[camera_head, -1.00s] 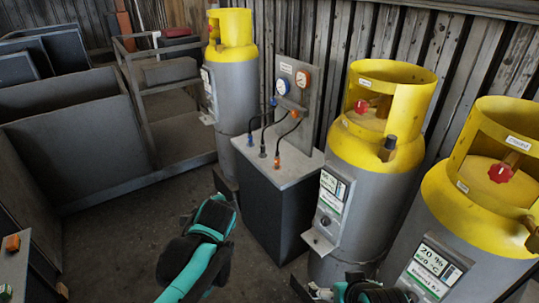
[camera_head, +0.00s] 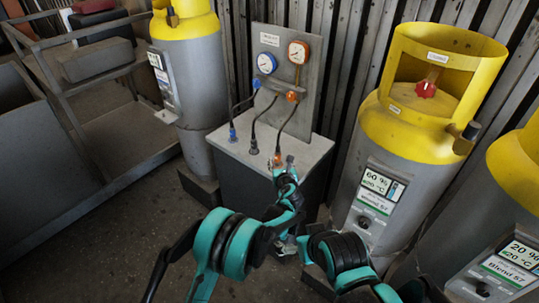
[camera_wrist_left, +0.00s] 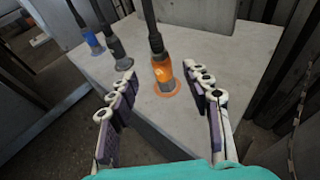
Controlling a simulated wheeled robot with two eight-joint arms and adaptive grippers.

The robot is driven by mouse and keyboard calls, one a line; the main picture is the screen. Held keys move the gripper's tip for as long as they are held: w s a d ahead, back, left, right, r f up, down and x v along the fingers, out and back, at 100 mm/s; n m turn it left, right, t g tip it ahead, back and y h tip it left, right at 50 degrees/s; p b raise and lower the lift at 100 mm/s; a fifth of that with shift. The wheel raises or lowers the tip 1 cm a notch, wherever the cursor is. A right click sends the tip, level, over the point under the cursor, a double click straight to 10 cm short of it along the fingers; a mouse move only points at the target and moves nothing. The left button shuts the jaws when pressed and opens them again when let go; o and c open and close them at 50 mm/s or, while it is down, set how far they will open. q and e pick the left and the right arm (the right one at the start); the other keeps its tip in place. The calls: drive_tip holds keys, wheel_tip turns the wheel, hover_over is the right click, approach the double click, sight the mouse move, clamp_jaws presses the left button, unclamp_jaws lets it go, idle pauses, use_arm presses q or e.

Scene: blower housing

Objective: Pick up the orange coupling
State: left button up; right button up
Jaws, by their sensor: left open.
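The orange coupling (camera_head: 277,158) stands upright on the grey top of a cabinet, at the end of a dark hose. In the left wrist view the orange coupling (camera_wrist_left: 162,74) is ahead, seen between the fingertips, with an orange ring around its base. My left gripper (camera_wrist_left: 161,82) is open and empty, its two fingers spread either side of the coupling in that view. In the head view my left gripper (camera_head: 287,168) is close to the coupling and partly covers its base. Contact is not visible. My right arm is low in the head view; its fingers are not clear.
A blue coupling (camera_head: 232,134) and a black coupling (camera_head: 253,146) stand left of the orange one on the cabinet top (camera_head: 300,152). A gauge panel (camera_head: 283,75) rises behind. Yellow-topped cylinders (camera_head: 425,140) stand to the right, and another cylinder (camera_head: 195,85) to the left.

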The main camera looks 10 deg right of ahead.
sight(278, 155)
use_arm(q)
drive_tip(key=x, duration=0.7)
drive_tip(key=shift+w+d, duration=0.1)
drive_tip(key=shift+w, duration=0.15)
drive_tip(key=shift+r, duration=0.1)
clamp_jaws()
